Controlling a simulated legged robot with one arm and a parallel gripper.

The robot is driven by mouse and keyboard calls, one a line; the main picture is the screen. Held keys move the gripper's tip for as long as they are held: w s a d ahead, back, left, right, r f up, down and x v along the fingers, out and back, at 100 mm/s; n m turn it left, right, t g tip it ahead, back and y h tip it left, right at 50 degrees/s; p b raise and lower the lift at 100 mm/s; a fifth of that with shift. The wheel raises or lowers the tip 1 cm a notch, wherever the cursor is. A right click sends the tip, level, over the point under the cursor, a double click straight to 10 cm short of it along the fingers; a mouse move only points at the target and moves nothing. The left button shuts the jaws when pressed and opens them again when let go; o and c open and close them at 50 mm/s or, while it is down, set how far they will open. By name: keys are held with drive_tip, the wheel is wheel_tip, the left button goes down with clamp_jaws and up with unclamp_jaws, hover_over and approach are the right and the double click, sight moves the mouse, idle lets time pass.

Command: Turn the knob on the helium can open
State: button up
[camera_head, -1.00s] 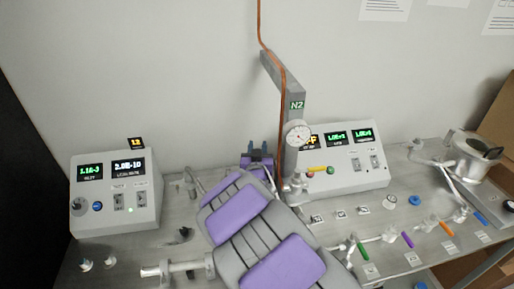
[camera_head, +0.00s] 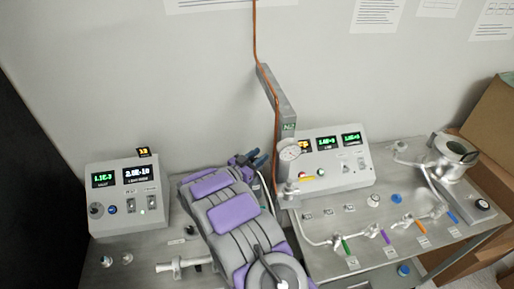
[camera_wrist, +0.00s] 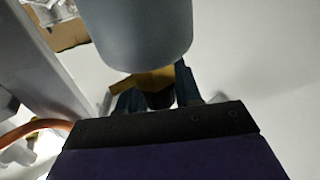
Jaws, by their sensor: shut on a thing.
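My gripper (camera_head: 250,160) is at the end of my purple and grey arm, just left of the grey N2 post in the head view. In the wrist view its dark blue fingers (camera_wrist: 156,92) are closed around a yellow piece (camera_wrist: 145,79). This piece lies directly under a large smooth grey cylinder (camera_wrist: 145,35). The cylinder may be the helium can and the yellow piece its knob, but no label shows. Neither is clear in the head view, and the knob's turn cannot be told.
A left display box (camera_head: 127,195) and a right one (camera_head: 327,160) stand on the metal bench. Valves with coloured handles (camera_head: 385,237) line the right side.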

drive_tip(key=shift+s+a+m+g+h+p, duration=0.1)
drive_tip(key=shift+m+g+h+p, duration=0.3)
drive_tip(key=shift+m+g+h, duration=0.65)
drive_tip(key=shift+s+f+m+g+h+b, duration=0.1)
drive_tip(key=shift+m+g+h+b, duration=0.25)
drive_tip(key=shift+m+g+h, duration=0.7)
drive_tip(key=shift+s+d+m+g+h+b, duration=0.1)
drive_tip(key=shift+d+m+g+h+b, duration=0.2)
drive_tip(key=shift+g+b, duration=0.35)
drive_tip(key=shift+s+a+m+g+h+b, duration=0.1)
drive_tip(key=shift+m+g+b, duration=0.3)
drive_tip(key=shift+g, duration=0.35)
drive_tip(key=shift+m+g+h+b, duration=0.4)
drive_tip(key=shift+m+g+b, duration=0.2)
drive_tip(key=shift+g+b, duration=0.35)
drive_tip(key=shift+s+r+m+g+b, duration=0.1)
drive_tip(key=shift+r+m+g+b, duration=0.1)
drive_tip(key=shift+m+g+b, duration=0.45)
drive_tip(key=shift+n, duration=0.25)
drive_tip(key=o, duration=0.7)
drive_tip(key=shift+o, duration=1.3)
drive_tip(key=shift+a+f, duration=0.1)
drive_tip(key=shift+a, duration=0.05)
